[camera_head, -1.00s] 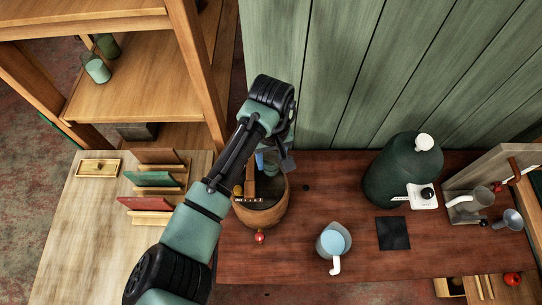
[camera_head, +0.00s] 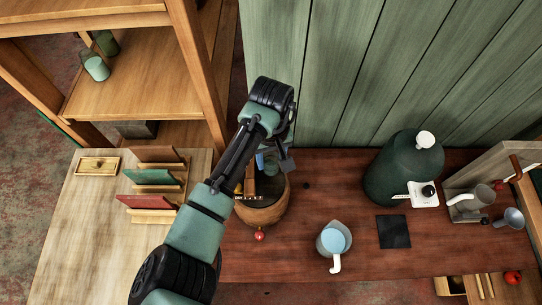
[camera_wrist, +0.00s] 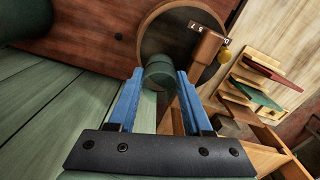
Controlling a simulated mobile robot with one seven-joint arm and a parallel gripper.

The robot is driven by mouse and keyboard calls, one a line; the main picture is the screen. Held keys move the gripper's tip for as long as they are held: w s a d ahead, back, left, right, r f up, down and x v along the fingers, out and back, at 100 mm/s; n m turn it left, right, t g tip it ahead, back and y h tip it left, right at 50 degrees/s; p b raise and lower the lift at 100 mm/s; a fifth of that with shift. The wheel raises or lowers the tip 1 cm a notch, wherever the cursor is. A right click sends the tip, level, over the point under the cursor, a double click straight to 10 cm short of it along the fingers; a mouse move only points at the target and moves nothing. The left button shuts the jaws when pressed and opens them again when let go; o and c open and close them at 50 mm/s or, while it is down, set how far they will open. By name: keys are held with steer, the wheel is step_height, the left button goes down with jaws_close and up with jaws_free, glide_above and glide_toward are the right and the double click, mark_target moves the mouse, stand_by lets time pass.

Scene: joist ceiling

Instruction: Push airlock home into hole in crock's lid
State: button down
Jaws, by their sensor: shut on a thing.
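The crock (camera_head: 262,214) is a round wooden vessel on the dark red table, with a dark round lid (camera_head: 272,187). The lid also shows in the wrist view (camera_wrist: 168,38). My gripper (camera_wrist: 160,78), with blue fingers, is shut on a green cylinder, which I take as the airlock (camera_wrist: 159,68). It stands over the lid near its rim in the wrist view. The hole and the airlock's lower end are hidden, so I cannot tell how far it is in. In the head view my wrist covers part of the crock.
A wooden piece with numbers and a yellow knob (camera_wrist: 225,54) lies over the lid beside the airlock. A jug (camera_head: 333,241), a black mat (camera_head: 393,232) and a large green vessel (camera_head: 404,170) stand to the right. A green plank wall (camera_head: 340,70) rises close behind.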

steer(key=shift+f, duration=0.35)
steer(key=shift+f+b, duration=0.55)
steer(key=shift+f, duration=0.25)
steer(key=shift+c, duration=1.2)
jaws_free()
step_height(320, 180, up, 12)
steer(key=shift+f+b, duration=0.2)
steer(key=shift+b, duration=0.75)
step_height(320, 180, up, 5)
steer(key=p, duration=0.5)
steer(key=shift+d+r+p, duration=0.15)
steer(key=shift+p, duration=0.15)
